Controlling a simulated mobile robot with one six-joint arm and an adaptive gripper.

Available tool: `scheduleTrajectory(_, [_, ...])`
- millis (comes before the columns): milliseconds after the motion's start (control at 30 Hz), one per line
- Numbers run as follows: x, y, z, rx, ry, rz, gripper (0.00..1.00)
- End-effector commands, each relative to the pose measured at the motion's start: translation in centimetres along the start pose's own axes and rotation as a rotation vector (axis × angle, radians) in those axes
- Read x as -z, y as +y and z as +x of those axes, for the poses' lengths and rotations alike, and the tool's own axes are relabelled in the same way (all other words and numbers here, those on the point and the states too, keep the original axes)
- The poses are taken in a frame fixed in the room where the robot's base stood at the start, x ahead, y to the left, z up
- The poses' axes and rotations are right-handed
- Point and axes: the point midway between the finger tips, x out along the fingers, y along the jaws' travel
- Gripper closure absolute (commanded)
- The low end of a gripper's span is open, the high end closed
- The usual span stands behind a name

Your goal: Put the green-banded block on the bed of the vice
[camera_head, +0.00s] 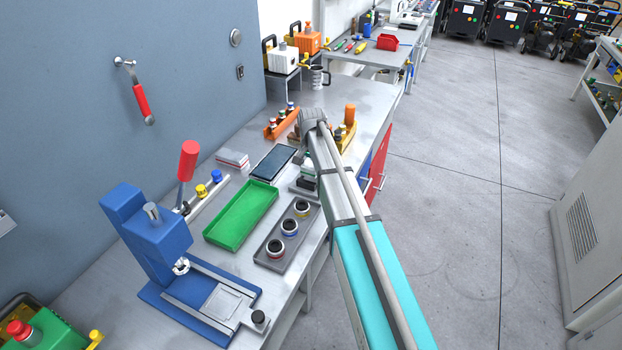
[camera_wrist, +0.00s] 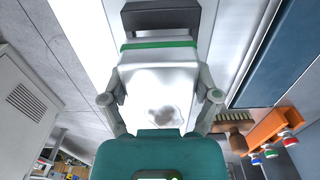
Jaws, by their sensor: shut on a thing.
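The green-banded block (camera_wrist: 158,85) is pale and shiny, with a green band across its far end in the wrist view. My gripper (camera_wrist: 161,98) is shut on it, one finger on each side. In the head view my arm hides most of the gripper and block. A blue machine (camera_head: 160,235) with a column stands at the near left of the bench; it looks like the vice. Its flat grey bed (camera_head: 222,301) is bare. The block is well away from it, farther along the bench.
An empty green tray (camera_head: 212,234) and a grey tray (camera_head: 262,262) with three ringed cups lie between the vice and my arm. A dark block (camera_wrist: 161,17) is just beyond the held block. An orange rack (camera_wrist: 265,133) and a brush (camera_wrist: 233,127) are to its right. A red-handled lever (camera_head: 188,160) rises beside the vice.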

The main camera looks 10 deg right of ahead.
Motion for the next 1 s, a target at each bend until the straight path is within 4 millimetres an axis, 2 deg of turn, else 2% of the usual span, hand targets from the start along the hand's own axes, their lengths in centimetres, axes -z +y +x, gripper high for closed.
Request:
scheduleTrajectory(467, [0.2,-0.1,0.3,0.0,0.0,-0.001,0.81])
scheduleTrajectory(633, [1.0,-0.4,1.4,0.0,0.0,-0.001,0.81])
scheduleTrajectory(1000, [0.8,-0.3,4.0,0.0,0.0,-0.001,0.81])
